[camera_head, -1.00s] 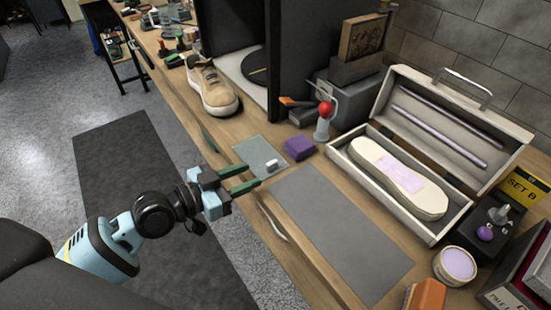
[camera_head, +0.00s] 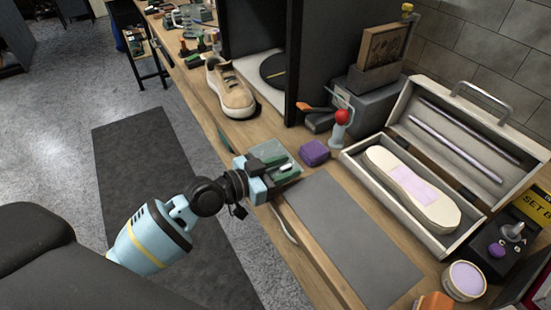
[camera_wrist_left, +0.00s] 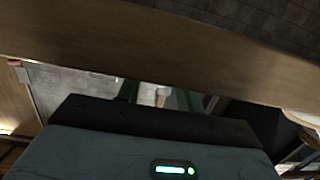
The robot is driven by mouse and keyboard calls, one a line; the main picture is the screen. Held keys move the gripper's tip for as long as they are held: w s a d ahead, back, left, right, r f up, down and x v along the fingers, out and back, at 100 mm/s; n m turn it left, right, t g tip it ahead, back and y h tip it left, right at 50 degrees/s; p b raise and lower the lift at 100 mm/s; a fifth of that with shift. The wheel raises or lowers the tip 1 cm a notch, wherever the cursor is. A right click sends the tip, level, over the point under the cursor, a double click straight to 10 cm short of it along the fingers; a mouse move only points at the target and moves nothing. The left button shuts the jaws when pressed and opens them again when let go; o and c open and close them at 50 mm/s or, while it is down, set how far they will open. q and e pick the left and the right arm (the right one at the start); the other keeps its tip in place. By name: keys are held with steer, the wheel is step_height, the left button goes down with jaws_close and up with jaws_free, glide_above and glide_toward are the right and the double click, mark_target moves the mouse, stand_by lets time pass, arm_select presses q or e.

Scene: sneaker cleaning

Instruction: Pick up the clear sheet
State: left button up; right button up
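The clear sheet (camera_head: 265,149) lies near the front edge of the workbench as a thin greyish-green square, partly hidden by my left gripper. A small whitish tab (camera_head: 284,168) stands on it. My left gripper (camera_head: 287,164) reaches in low over the sheet from the front edge, its dark green fingers on either side of the tab. In the left wrist view the fingers are apart, with the pale tab (camera_wrist_left: 161,97) between them. Contact with the tab cannot be made out. My right gripper is not in view.
A purple block (camera_head: 315,153) sits just right of the sheet. A grey mat (camera_head: 350,240) lies in front, and an open case (camera_head: 400,215) holds a pale sole. A beige sneaker (camera_head: 232,92) stands behind left, near a dark upright panel (camera_head: 300,60).

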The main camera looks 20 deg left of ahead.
arm_select(q)
steer(key=shift+w+d, duration=0.3)
steer(key=shift+w, duration=0.05)
jaws_close()
steer(key=shift+r+p, duration=0.35)
steer(key=shift+r, duration=1.2)
steer(key=shift+s+r, duration=0.25)
steer(key=shift+s, duration=0.05)
steer(key=s+d+r, duration=0.1)
steer(key=s, duration=1.4)
steer(key=shift+s+r, duration=0.15)
steer(key=shift+s, duration=0.1)
